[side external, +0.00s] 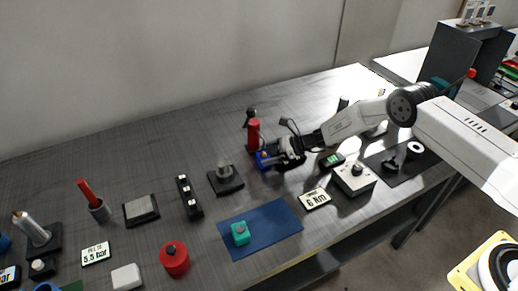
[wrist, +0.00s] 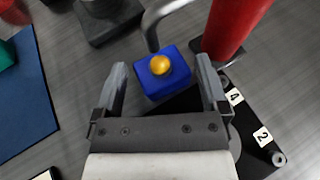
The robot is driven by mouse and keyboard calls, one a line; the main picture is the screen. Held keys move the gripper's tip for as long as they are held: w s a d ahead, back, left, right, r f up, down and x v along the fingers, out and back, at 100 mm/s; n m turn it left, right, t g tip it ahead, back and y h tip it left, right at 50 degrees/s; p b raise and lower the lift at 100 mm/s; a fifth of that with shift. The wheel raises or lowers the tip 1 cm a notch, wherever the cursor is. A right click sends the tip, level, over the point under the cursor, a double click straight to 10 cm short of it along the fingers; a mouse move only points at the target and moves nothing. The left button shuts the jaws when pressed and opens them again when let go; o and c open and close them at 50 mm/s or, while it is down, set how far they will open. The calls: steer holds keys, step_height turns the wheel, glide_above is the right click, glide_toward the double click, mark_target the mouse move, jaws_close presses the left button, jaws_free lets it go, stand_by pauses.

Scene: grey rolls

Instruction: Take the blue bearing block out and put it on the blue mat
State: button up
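The blue bearing block (wrist: 153,84) has a gold ball on top. In the wrist view it lies just past and between my fingertips, by the edge of a black numbered holder; whether it sits in the holder I cannot tell. My gripper (wrist: 163,80) is open, with a gap on each side of the block. In the side view the block (side external: 262,163) shows at the tip of my gripper (side external: 268,157), partly hidden. The blue mat (side external: 262,217) lies at the table's front, and its edge shows in the wrist view (wrist: 22,110). A teal block (side external: 240,233) stands on the mat.
A red cylinder (side external: 253,133) stands close behind the block, with a bent grey bar (wrist: 158,18) beside it. The black holder (wrist: 250,130) carries labels 4 and 2. A "6 Km" sign (side external: 314,199) and a grey box (side external: 353,178) stand right of the mat.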

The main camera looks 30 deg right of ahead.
jaws_close()
steer(key=shift+r, duration=0.2)
steer(key=shift+r, duration=0.7)
steer(key=shift+s+f, duration=0.1)
steer(key=shift+s, duration=0.2)
steer(key=s, duration=4.4)
steer(key=shift+s, duration=0.2)
